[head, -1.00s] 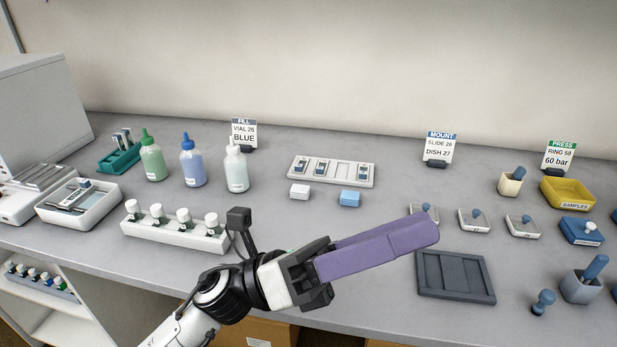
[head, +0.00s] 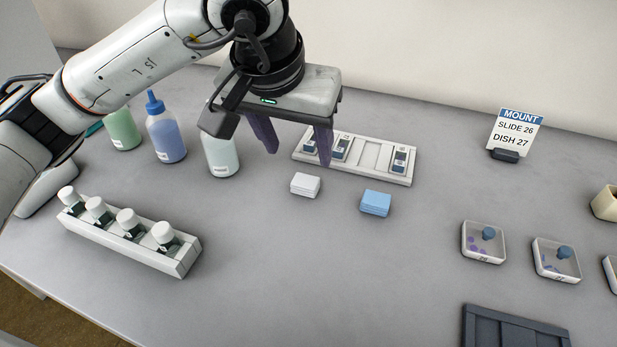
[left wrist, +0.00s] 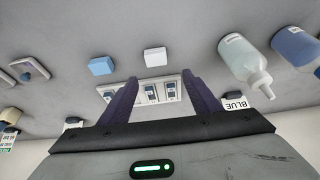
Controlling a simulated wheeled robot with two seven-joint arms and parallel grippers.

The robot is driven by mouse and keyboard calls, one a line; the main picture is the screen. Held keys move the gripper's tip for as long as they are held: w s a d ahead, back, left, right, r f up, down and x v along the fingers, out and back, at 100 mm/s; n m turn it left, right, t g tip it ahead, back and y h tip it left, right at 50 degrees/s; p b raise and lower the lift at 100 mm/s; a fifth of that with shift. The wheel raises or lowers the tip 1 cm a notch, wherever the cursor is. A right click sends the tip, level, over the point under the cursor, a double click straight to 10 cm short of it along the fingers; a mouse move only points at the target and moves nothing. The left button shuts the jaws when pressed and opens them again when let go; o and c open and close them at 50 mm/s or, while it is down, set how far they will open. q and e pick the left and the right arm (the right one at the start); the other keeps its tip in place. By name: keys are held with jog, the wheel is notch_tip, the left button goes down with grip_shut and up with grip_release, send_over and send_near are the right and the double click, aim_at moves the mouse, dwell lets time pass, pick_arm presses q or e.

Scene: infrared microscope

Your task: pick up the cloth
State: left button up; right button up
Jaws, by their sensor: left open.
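Two small folded, cloth-like pads lie flat on the grey bench: a white one (head: 305,185) and a light blue one (head: 376,203). I cannot tell which of them is the cloth. Both also show in the left wrist view, the white one (left wrist: 155,57) near the middle and the blue one (left wrist: 101,66) to its left. My left gripper (head: 298,156) points down with its purple fingers apart and empty. It hangs above the bench behind the white pad, in front of part of the slide tray. My right gripper does not show.
The white slide tray (head: 376,170) lies behind the pads. Bottles, including a white one (head: 221,157), stand to the left. A rack of capped vials (head: 150,247) is at front left. Lidded dishes (head: 484,243) and a dark tray (head: 515,330) are at right. The front middle is clear.

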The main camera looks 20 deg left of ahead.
aim_at(307, 177)
pick_arm(q)
jog(key=x, duration=0.7)
jog(key=shift+s+d+f+p, duration=0.2)
jog(key=shift+d+f+p, duration=0.15)
jog(key=shift+f, duration=0.15)
jog(key=shift+c, duration=0.4)
jog(key=c, duration=1)
